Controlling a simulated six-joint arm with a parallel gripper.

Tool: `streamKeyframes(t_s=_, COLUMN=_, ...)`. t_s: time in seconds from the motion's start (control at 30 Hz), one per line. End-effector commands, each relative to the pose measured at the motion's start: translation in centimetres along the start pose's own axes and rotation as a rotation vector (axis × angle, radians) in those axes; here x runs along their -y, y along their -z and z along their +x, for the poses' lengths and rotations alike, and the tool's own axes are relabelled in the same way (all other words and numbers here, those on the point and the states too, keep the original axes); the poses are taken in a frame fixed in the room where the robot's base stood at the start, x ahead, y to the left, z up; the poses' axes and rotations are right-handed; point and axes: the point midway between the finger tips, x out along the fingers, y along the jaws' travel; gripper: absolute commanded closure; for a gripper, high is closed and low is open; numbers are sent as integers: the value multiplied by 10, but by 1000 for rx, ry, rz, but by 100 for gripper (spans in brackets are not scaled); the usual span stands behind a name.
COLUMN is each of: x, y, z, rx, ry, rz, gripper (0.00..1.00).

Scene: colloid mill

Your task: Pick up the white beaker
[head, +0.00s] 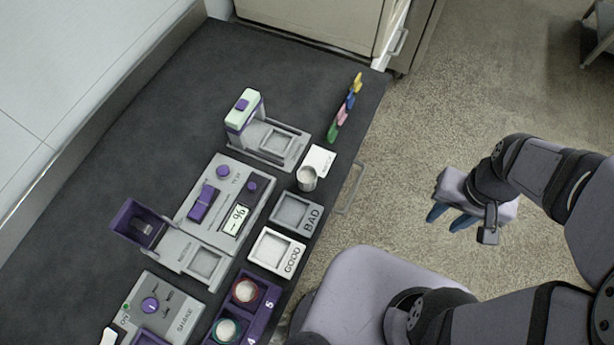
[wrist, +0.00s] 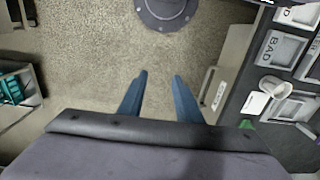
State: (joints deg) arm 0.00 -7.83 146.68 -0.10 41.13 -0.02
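The white beaker (head: 307,178) stands upright on the dark bench near its front edge, just above the BAD tray in the head view. In the wrist view the beaker (wrist: 275,86) shows at the right, beside a white card and small trays. My gripper (head: 450,218) is out over the floor, to the right of the bench in the head view and well apart from the beaker. Its two blue fingers (wrist: 158,76) are spread with nothing between them in the wrist view.
The BAD tray (head: 296,212) and GOOD tray (head: 276,253) lie close to the beaker. A white card (head: 320,159) is right behind it. A grey device with a green-white top (head: 243,109) and a tester panel (head: 226,205) stand nearby. A door handle (head: 351,187) projects from the bench front.

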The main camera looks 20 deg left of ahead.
Motion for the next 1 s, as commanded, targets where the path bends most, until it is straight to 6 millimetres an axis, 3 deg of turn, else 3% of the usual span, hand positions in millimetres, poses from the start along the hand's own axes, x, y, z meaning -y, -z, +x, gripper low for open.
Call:
streamKeyframes(t_s=0.2, x=0, y=0, z=0, rx=0, ry=0, rz=0, gripper=69)
streamKeyframes(t_s=0.33, x=0, y=0, z=0, rx=0, ry=0, rz=0, gripper=41)
streamKeyframes(t_s=0.77, x=8, y=0, z=0, rx=0, ry=0, rz=-35, gripper=41)
streamKeyframes(t_s=1.0, x=51, y=-18, z=15, rx=69, ry=-8, rz=-245, gripper=41)
